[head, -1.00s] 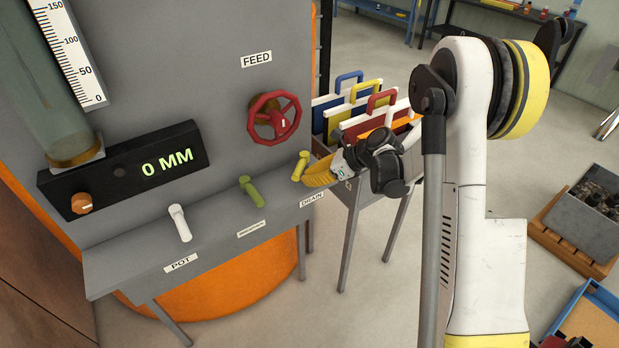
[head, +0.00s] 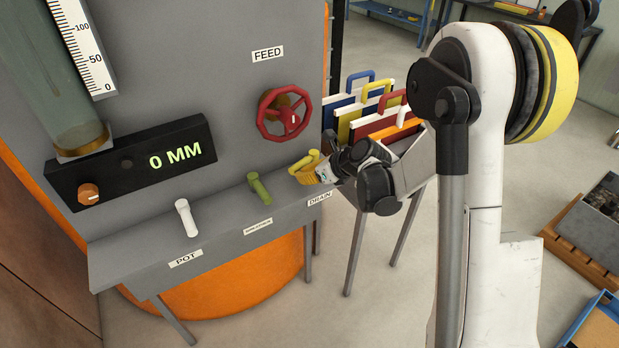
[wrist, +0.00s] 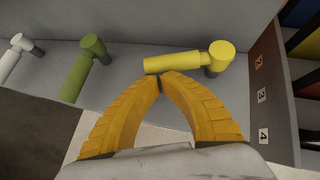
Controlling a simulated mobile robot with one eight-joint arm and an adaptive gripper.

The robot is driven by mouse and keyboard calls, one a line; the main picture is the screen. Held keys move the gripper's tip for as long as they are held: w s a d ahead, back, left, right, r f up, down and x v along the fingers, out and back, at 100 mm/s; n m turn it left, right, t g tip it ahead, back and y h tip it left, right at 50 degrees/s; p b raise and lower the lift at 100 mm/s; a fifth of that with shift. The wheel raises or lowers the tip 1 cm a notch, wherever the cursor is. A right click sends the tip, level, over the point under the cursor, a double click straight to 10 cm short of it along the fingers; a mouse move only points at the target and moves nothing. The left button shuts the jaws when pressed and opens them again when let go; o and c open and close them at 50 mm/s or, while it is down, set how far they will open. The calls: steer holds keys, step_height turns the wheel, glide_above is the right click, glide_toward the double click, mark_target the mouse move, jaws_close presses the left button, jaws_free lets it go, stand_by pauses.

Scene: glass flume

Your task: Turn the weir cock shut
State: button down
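A yellow lever cock (head: 303,162) stands on the grey ledge above the DRAIN label; it also shows in the wrist view (wrist: 180,63). Its handle points left across the ledge. A green cock (head: 259,188) is in the middle, above a label too small to read, and a white cock (head: 186,217) is above POT. No label reading WEIR is legible. My gripper (wrist: 160,78) has yellow ribbed fingers with their tips together. The tips are at the near side of the yellow handle's free end, apparently touching it; the handle is not between them.
The red FEED handwheel (head: 285,114) is on the panel above the ledge. A rack of coloured boards with handles (head: 375,110) stands close to the right. The display (head: 175,160) reads 0 MM. Floor is open below the ledge.

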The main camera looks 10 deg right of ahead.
steer(key=shift+w+a, duration=0.7)
steer(key=shift+a, duration=0.1)
steer(key=shift+b, duration=0.3)
